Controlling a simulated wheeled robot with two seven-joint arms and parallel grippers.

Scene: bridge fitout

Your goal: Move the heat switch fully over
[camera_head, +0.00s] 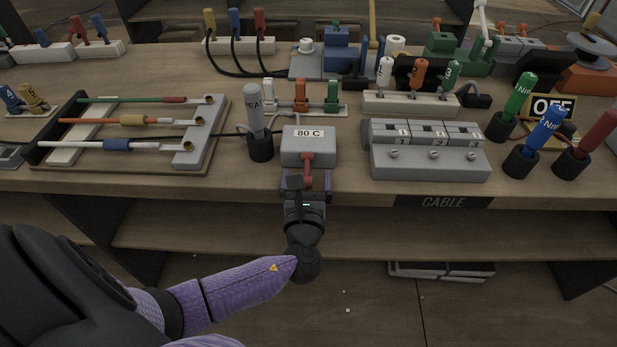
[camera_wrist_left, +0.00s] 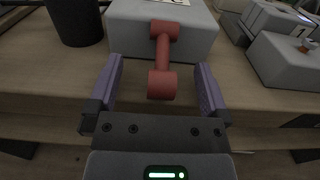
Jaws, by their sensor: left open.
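The heat switch is a grey box (camera_head: 309,141) labelled "80 C" near the front edge of the bench, with a red lever (camera_head: 308,170) on its front. In the left wrist view the red lever (camera_wrist_left: 163,60) reaches from the box (camera_wrist_left: 190,35) toward me, its thick end pointing down. My left gripper (camera_head: 306,183) is at the front of the box, just over the bench edge. In the wrist view my left gripper (camera_wrist_left: 160,88) is open, its purple fingers on either side of the lever's end with gaps on both sides. My right gripper is not in view.
A grey-handled tool in a black holder (camera_head: 261,148) stands just left of the switch. A grey block numbered 1 to 3 (camera_head: 430,165) is to the right. A rack of cables (camera_head: 213,148) lies left. Open space lies in front of the bench.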

